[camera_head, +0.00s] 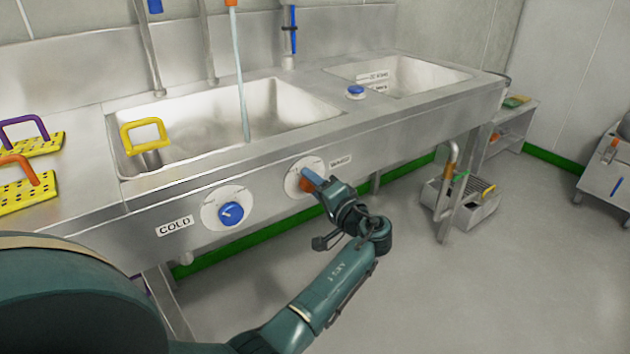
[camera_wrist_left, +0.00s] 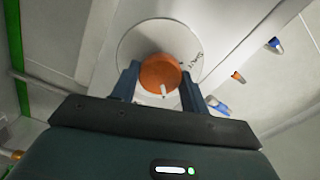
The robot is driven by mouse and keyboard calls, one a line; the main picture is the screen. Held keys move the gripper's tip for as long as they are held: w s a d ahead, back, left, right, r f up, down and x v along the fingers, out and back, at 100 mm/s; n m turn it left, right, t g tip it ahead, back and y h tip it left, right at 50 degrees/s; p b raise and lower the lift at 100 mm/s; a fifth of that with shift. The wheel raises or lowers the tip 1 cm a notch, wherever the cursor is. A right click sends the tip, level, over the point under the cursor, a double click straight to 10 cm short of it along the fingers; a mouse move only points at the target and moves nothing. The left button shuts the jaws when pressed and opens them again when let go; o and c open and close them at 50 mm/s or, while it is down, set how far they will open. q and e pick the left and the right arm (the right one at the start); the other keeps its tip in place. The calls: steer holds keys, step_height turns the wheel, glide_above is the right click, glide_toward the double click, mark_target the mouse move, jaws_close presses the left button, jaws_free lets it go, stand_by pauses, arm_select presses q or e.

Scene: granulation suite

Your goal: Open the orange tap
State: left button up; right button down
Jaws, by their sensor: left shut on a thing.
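The orange tap knob (camera_head: 305,186) sits on a round white dial on the sink's front panel, right of the blue COLD knob (camera_head: 231,213). My left gripper (camera_head: 313,181) reaches it from the front right and partly hides it. In the left wrist view the orange knob (camera_wrist_left: 160,73) lies between the two fingers of my left gripper (camera_wrist_left: 160,78), which is shut on it. A white pointer mark shows on the knob's face. A pale blue column of water runs from the orange-tipped spout (camera_head: 232,4) into the large basin. My right gripper is out of view.
The steel sink has a large basin (camera_head: 190,112) and a smaller one at right. A yellow-handled piece (camera_head: 146,135) is at the large basin. Yellow perforated pieces (camera_head: 28,192) lie at the left. A blue button (camera_head: 355,91) is on the rim. Open floor lies at right.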

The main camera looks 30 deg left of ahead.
arm_select(q)
steer(key=shift+m, duration=0.3)
steer(key=o, duration=0.9)
steer(key=shift+c, duration=0.2)
steer(key=shift+o, duration=0.7)
